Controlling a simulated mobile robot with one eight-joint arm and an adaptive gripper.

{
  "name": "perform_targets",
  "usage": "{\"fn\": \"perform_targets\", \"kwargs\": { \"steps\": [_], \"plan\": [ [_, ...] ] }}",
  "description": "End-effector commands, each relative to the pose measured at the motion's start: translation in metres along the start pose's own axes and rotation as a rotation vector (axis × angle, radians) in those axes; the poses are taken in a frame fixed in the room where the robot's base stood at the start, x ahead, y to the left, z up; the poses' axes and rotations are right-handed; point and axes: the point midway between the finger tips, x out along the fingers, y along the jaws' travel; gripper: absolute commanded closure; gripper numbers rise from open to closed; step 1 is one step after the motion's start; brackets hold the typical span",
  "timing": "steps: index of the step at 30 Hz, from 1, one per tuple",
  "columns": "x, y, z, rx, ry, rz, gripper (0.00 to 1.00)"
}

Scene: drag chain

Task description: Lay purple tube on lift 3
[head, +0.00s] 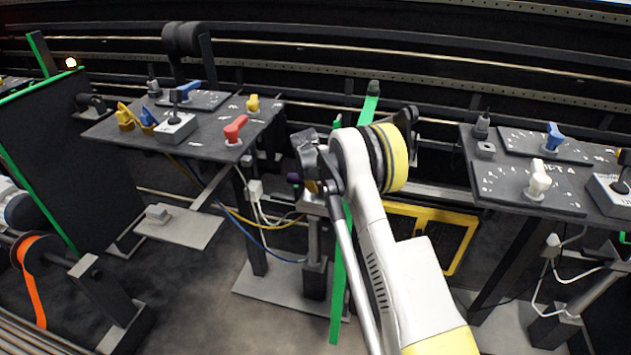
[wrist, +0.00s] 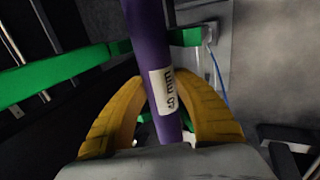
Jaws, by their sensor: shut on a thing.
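The purple tube (wrist: 165,75) runs up through the wrist view, between the two yellow fingers of my gripper (wrist: 164,88). The fingers are shut on it. In the head view only a small purple bit (head: 293,179) shows beside my gripper (head: 311,186), beyond my arm. A grey lift-like post (head: 316,245) stands below my gripper on a floor plate. I cannot read a number on it, so I cannot tell whether it is lift 3.
A control table (head: 205,147) with coloured knobs stands at left, another (head: 520,190) at right. A green upright bar (head: 339,285) stands close to my arm. A green bar (wrist: 60,72) crosses the wrist view near the tube. Blue and yellow cables hang below the left table.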

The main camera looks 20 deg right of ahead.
Motion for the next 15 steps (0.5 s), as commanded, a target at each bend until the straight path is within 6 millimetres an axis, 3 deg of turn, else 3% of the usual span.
{"fn": "perform_targets", "kwargs": {
  "steps": [6,7,9,15],
  "plan": [
    [0.0000,0.0001,0.0000,0.000,0.000,0.000,1.00],
    [0.0000,0.0001,0.0000,0.000,0.000,0.000,0.65],
    [0.0000,0.0001,0.0000,0.000,0.000,0.000,0.43],
    [0.0002,0.0002,0.0000,0.000,0.000,0.001,0.42]
  ]
}}
